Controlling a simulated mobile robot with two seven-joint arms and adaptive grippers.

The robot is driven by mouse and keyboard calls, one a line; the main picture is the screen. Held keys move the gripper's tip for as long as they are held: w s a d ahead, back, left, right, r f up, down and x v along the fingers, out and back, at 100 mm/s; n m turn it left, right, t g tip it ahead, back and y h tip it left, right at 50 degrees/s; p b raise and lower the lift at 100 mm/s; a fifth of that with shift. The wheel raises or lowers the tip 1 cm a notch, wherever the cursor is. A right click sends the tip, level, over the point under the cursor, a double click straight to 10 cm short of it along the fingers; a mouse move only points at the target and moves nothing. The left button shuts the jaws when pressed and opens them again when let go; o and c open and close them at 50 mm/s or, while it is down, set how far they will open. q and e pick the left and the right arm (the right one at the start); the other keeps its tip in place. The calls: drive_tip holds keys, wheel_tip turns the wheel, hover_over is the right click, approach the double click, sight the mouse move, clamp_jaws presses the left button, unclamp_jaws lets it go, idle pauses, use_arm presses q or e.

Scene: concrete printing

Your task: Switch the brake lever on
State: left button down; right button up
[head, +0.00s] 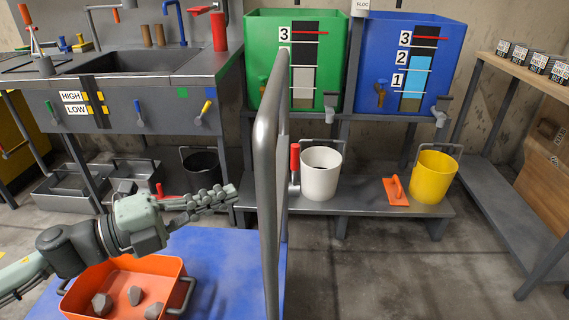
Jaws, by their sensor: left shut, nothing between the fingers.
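A lever with a red grip (295,157) stands upright beside the grey tubular handrail of the blue cart, in front of the white bucket. It looks like the brake lever, but its mount is partly hidden by the rail. My left gripper (228,192) reaches in from the left over the cart. Its fingers are closed together and empty, pointing right. In the picture they end left of the rail (268,170), apart from the red-gripped lever. My right gripper is not in view.
An orange tub (172,268) with several grey stones stands on the blue cart deck (225,245). Beyond are a white bucket (321,180), an orange trowel (397,190) and a yellow bucket (433,178) on a low shelf. A sink bench stands at left; floor at right is clear.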

use_arm(q)
drive_tip(key=p, duration=0.4)
approach(295, 170)
drive_tip(key=d+r, duration=0.2)
drive_tip(key=d, duration=0.1)
drive_tip(key=s+d+r, duration=0.1)
drive_tip(key=shift+d+r, duration=0.1)
drive_tip(key=shift+d, duration=0.25)
drive_tip(key=w, duration=0.2)
drive_tip(key=shift+w+d, duration=0.25)
drive_tip(key=shift+d, duration=0.05)
drive_tip(key=shift+w+d+f, duration=0.15)
drive_tip(key=shift+w+f, duration=0.1)
drive_tip(key=shift+w, duration=0.5)
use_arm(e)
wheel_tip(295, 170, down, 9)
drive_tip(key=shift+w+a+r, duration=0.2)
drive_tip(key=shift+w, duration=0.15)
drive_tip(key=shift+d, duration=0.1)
